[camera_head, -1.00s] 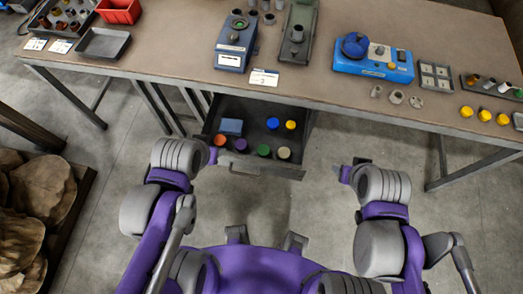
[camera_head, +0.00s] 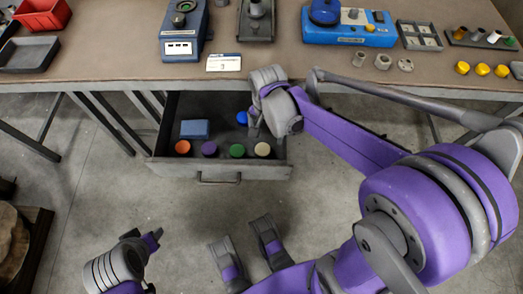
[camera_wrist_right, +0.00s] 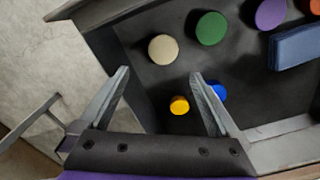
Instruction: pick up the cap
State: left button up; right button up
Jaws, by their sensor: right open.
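Several round caps lie in the open drawer (camera_head: 165,130): orange (camera_head: 183,147), purple (camera_head: 209,149), green (camera_head: 237,151), cream (camera_head: 262,149) and blue (camera_head: 242,118). A smaller yellow cap (camera_wrist_right: 179,105) shows in the right wrist view, between my right fingers as seen from there, near the blue cap (camera_wrist_right: 217,92). My right gripper (camera_wrist_right: 160,75) is open and empty over the drawer. In the head view my right gripper (camera_head: 256,126) and wrist hide the yellow cap. My left gripper (camera_head: 154,238) is away from the drawer, low in the view; its jaw state is unclear.
A blue box (camera_head: 195,129) lies in the drawer. The drawer's walls and front surround the right gripper's space. The workbench (camera_head: 260,64) above holds devices, a red bin (camera_head: 42,14) and several yellow caps (camera_head: 482,69). Floor is free in front of the drawer.

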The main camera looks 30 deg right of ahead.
aim_at(265, 146)
notch_tip(265, 146, down, 3)
jog(key=shift+r+b, duration=0.15)
jog(key=shift+b, duration=0.15)
notch_tip(265, 146, down, 5)
jog(key=shift+w+a+f+b, duration=0.1)
jog(key=shift+w+b, duration=0.05)
jog(key=shift+b, duration=0.85)
jog(key=shift+c, duration=0.3)
jog(key=c, duration=1.3)
